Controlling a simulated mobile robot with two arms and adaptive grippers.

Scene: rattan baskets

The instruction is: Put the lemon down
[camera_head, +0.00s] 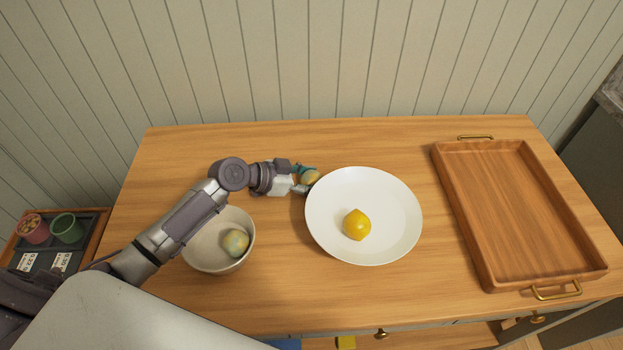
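My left gripper (307,178) is just off the plate's upper left rim. It appears shut on a small dull-yellow round fruit (311,177), partly hidden by the fingers. I cannot tell what kind of fruit this is. A pale yellow-green fruit (235,242) lies in the cream bowl (215,266), which my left arm partly covers. My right gripper is not in view.
An empty wooden tray (505,215) with brass handles stands on the right of the wooden table (280,290). The table is clear along the back and in front of the plate. A low stand with two small pots (67,228) is at the far left.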

